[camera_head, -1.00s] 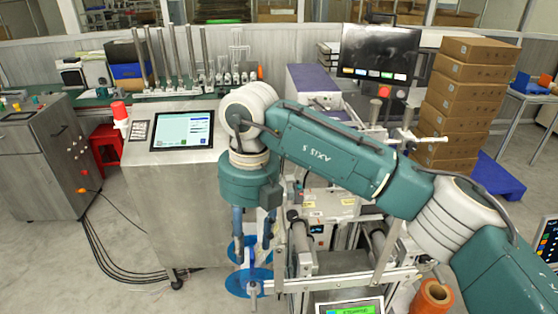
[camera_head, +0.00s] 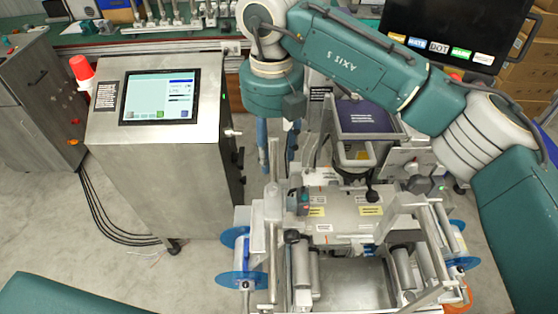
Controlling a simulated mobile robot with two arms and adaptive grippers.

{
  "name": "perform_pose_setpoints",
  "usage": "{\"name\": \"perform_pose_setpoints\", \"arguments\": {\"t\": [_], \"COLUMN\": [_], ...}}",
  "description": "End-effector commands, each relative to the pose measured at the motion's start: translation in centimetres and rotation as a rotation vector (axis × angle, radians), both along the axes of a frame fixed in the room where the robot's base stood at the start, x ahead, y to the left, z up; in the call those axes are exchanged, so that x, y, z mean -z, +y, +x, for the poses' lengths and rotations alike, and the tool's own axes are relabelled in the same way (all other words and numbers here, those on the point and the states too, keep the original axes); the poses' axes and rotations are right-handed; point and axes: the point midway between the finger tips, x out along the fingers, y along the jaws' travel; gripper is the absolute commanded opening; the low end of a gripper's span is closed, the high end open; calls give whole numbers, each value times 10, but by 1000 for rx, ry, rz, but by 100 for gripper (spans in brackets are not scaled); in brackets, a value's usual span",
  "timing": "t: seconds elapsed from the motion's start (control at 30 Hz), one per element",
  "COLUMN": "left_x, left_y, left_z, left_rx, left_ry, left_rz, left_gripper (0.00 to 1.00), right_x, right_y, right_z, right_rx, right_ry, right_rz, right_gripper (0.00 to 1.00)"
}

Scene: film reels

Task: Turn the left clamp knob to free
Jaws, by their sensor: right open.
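The film machine (camera_head: 338,226) stands in the middle, with blue reel flanges (camera_head: 240,281) on its left side and more blue flanges (camera_head: 461,262) on its right. A black ball-shaped knob (camera_head: 292,236) shows at its left front and another black knob (camera_head: 372,197) farther back. I cannot tell for sure which part is the left clamp knob, or how it is turned. My right gripper (camera_head: 278,163) points down, open and empty, beyond the machine's left rear in the picture, and appears apart from both black knobs. My left gripper is out of view.
A dark monitor (camera_head: 450,30) is at the back right, with cardboard boxes (camera_head: 530,75) behind.

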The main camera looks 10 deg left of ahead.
Motion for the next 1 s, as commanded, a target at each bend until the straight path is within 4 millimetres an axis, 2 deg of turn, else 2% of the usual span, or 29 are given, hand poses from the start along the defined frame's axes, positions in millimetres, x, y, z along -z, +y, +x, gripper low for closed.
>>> {"name": "perform_pose_setpoints", "arguments": {"t": [0.03,0.1,0.2,0.3,0.47,0.6,0.7,0.83,1.0], "left_x": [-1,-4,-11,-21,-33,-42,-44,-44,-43], "left_y": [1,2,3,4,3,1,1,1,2], "left_z": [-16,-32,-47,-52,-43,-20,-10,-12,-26], "left_rx": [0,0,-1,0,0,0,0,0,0], "left_ry": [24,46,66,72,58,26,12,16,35], "left_rz": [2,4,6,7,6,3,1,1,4], "left_gripper": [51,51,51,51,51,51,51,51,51], "right_x": [3,10,25,44,74,93,102,106,107], "right_y": [0,0,0,-1,-1,0,0,0,0], "right_z": [-1,-1,-2,-2,-2,-1,-1,0,0], "right_rx": [-1,-1,-1,1,2,1,1,1,1], "right_ry": [2,3,5,7,6,4,2,1,1], "right_rz": [-1,0,-1,-2,-3,0,-1,0,0], "right_gripper": [42,42,42,42,42,42,42,42,42]}}
